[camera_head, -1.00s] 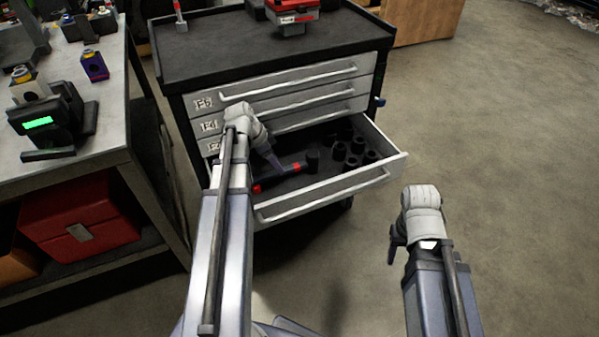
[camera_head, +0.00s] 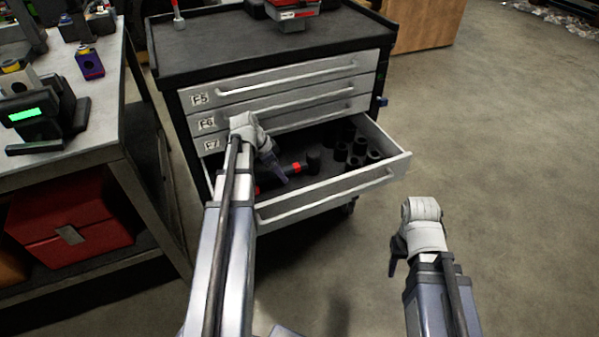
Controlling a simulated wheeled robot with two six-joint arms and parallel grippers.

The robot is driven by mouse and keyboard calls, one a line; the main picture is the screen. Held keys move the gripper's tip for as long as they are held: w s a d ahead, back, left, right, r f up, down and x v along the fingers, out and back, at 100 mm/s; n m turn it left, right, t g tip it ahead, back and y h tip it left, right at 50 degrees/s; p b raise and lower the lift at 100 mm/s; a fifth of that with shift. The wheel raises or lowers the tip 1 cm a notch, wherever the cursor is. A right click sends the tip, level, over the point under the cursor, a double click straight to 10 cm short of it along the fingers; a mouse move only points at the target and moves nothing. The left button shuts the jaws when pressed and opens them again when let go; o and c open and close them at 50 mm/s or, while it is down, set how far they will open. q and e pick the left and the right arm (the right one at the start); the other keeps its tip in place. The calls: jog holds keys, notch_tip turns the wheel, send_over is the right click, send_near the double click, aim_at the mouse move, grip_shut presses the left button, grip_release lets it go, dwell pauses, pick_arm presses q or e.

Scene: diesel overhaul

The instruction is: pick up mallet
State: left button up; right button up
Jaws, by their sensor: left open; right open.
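The mallet (camera_head: 296,168) lies in the open bottom drawer (camera_head: 330,196) of the tool cabinet. It has a dark cylindrical head at its right end and a dark handle with red bands, partly hidden behind my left arm. My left gripper (camera_head: 281,178) is inside the drawer opening, pointing down over the mallet's handle; it is open, and I cannot tell whether it touches the handle. My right gripper (camera_head: 393,262) is open and empty, in front of the cabinet to the right, above the floor.
Several black sockets (camera_head: 357,152) stand in the drawer right of the mallet. The cabinet (camera_head: 230,55) has closed drawers above. A workbench (camera_head: 75,145) with a device (camera_head: 30,118) and a red toolbox (camera_head: 70,220) below stands at left. The floor at right is clear.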

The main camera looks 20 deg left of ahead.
pick_arm(q)
jog(key=shift+b+x, duration=0.65)
jog(key=shift+x, duration=0.55)
grip_shut()
dwell(0.5)
